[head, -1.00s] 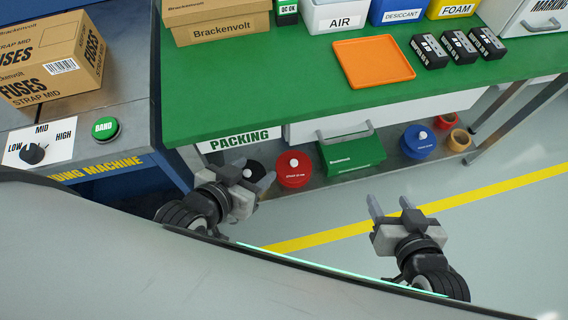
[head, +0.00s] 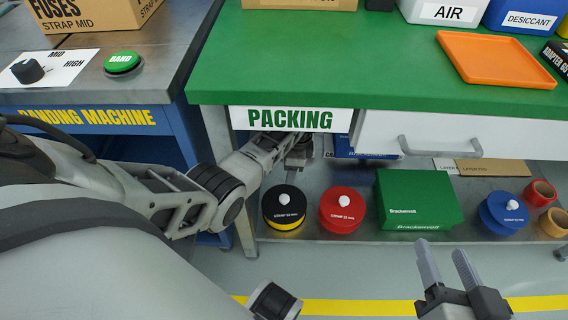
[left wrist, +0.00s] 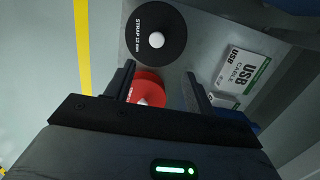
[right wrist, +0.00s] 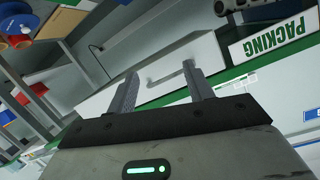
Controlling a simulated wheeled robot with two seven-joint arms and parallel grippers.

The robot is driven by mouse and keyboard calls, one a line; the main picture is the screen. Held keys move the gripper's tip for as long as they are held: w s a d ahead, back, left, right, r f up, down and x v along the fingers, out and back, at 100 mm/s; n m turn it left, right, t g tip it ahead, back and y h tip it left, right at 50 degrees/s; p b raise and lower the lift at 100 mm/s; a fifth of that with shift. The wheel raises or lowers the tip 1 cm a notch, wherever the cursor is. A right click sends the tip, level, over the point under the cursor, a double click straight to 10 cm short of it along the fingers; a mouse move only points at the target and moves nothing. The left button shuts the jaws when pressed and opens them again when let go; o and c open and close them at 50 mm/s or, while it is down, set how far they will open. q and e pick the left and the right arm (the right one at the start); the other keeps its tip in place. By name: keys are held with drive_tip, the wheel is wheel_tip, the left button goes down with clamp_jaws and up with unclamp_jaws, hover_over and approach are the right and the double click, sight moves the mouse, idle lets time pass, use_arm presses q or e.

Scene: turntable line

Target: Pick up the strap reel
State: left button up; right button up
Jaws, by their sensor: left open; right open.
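Three strap reels stand on the lower shelf: a black one with a yellow lower part (head: 284,208), a red one (head: 342,210) and a blue one (head: 504,214), each with a white knob. In the left wrist view the black reel (left wrist: 150,50), marked STRAP 12 mm, lies beyond the fingertips. The red reel (left wrist: 148,84) shows partly between the fingers, its lower part hidden by the gripper. My left gripper (left wrist: 158,72) is open and empty; in the head view it is under the table's front, above and behind the reels. My right gripper (head: 445,256) is open and empty in front of the shelf.
A green box (head: 418,200) stands between the red and blue reels. A USB box (left wrist: 242,70) lies near my left gripper.

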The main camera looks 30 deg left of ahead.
use_arm(q)
drive_tip(key=b, duration=0.5)
hover_over(285, 197)
drive_tip(key=f, duration=0.7)
drive_tip(key=shift+w+d+f, duration=0.2)
drive_tip(key=shift+w+f, duration=0.05)
drive_tip(key=shift+f, duration=0.15)
wheel_tip(285, 197, down, 3)
drive_tip(key=shift+a+r+b, duration=0.15)
drive_tip(key=shift+r+b, duration=0.05)
drive_tip(key=shift+b, duration=0.75)
drive_tip(key=shift+s+f, duration=0.1)
drive_tip(key=shift+f, duration=0.2)
drive_tip(key=f+b, duration=0.2)
drive_tip(key=f, duration=0.1)
drive_tip(key=f+b, duration=0.1)
drive_tip(key=b, duration=0.1)
drive_tip(key=shift+s+f, duration=0.25)
drive_tip(key=shift+f, duration=0.1)
clamp_jaws()
use_arm(e)
wheel_tip(285, 197, up, 12)
drive_tip(key=w+n+t+y, duration=0.1)
drive_tip(key=n+t+y, duration=0.5)
drive_tip(key=n+y, duration=0.1)
drive_tip(key=shift+w+a+f+n+y, duration=0.2)
drive_tip(key=shift+a+n+y, duration=0.1)
drive_tip(key=shift+y, duration=0.3)
use_arm(q)
drive_tip(key=shift+w+r, duration=0.1)
